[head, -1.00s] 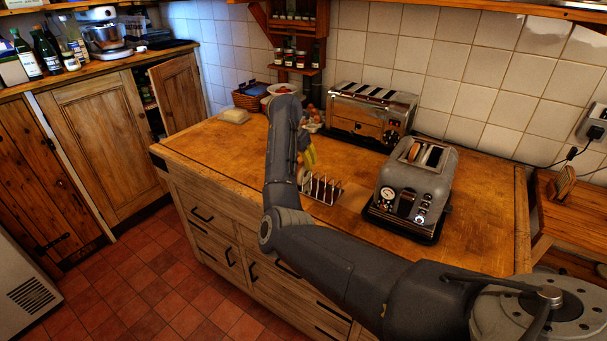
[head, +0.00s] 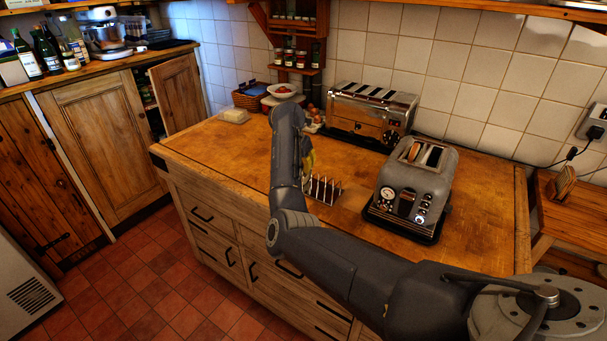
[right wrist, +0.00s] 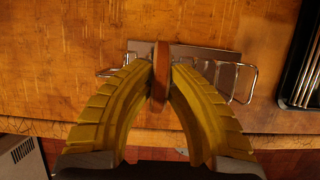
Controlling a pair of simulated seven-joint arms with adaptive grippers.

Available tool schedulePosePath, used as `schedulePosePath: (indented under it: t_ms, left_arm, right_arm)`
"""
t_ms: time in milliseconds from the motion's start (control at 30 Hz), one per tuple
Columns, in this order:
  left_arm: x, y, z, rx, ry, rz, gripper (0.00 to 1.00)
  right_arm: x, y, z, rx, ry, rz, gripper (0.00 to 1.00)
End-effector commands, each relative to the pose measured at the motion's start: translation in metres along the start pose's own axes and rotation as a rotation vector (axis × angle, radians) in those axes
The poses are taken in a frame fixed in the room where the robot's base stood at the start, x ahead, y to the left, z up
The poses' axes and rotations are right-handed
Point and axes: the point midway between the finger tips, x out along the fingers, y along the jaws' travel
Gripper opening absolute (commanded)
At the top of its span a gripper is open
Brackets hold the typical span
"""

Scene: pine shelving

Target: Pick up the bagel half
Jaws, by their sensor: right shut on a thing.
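The bagel half (right wrist: 160,72) shows edge-on as a thin brown upright strip in the right wrist view. My right gripper (right wrist: 161,84) has yellow ribbed fingers shut on it from both sides. The metal toast rack (right wrist: 222,72) lies behind it in that view; I cannot tell whether the bagel half still touches the rack. In the head view the toast rack (head: 323,190) is on the wooden counter, and only a bit of the yellow right gripper (head: 310,158) shows past my arm. The bagel half is hidden there. My left gripper is not in view.
A grey toaster (head: 415,190) with browned pieces in its slots stands right of the rack. A wider chrome toaster (head: 370,112) stands behind, near the tiled wall. A basket (head: 250,97) and bowl (head: 281,91) are at the back left.

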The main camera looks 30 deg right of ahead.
Motion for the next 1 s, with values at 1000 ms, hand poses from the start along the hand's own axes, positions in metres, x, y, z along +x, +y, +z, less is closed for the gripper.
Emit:
schedulePosePath:
  t_ms: [1000]
  left_arm:
    - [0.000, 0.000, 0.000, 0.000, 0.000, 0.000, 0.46]
  right_arm:
    - [-0.064, 0.001, 0.026, 0.002, -0.001, 0.004, 0.00]
